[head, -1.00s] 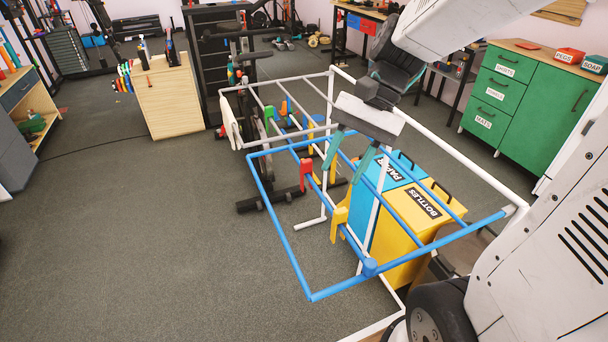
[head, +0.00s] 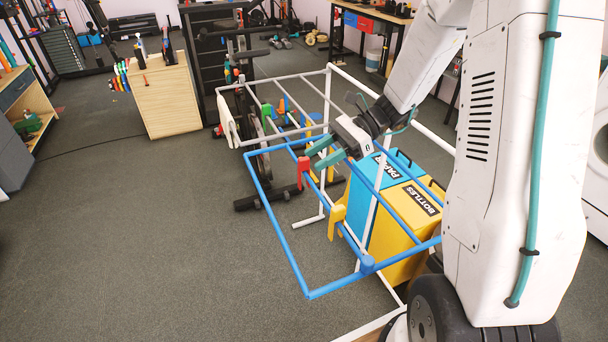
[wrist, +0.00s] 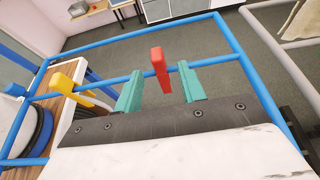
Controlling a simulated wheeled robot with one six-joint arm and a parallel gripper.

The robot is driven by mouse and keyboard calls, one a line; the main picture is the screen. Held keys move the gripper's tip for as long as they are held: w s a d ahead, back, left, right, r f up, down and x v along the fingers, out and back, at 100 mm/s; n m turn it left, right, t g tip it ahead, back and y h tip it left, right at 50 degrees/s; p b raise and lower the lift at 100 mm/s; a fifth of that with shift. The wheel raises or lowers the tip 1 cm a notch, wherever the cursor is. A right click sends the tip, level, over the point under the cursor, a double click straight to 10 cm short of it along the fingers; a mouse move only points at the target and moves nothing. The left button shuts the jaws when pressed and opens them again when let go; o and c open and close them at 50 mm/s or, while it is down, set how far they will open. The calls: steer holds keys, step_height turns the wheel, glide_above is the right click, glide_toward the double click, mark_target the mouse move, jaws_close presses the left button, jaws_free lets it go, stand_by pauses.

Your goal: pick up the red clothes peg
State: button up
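The red clothes peg (head: 303,172) sits upright on a blue rail of the drying rack (head: 282,255). In the wrist view the red peg (wrist: 160,66) stands beyond and between my two teal fingers, clipped on the blue rail. My gripper (head: 322,153) is open and empty, just to the right of the peg in the head view. It also shows in the wrist view (wrist: 160,88), with a clear gap between the fingertips. The fingers do not appear to touch the peg.
A blue bin (head: 366,190) and a yellow bin (head: 400,235) stand under the rack.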

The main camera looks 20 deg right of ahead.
mark_target(309, 161)
steer(key=x, duration=0.4)
steer(key=shift+a+r, duration=0.1)
steer(key=shift+a, duration=0.25)
steer(key=shift+c, duration=0.3)
jaws_close()
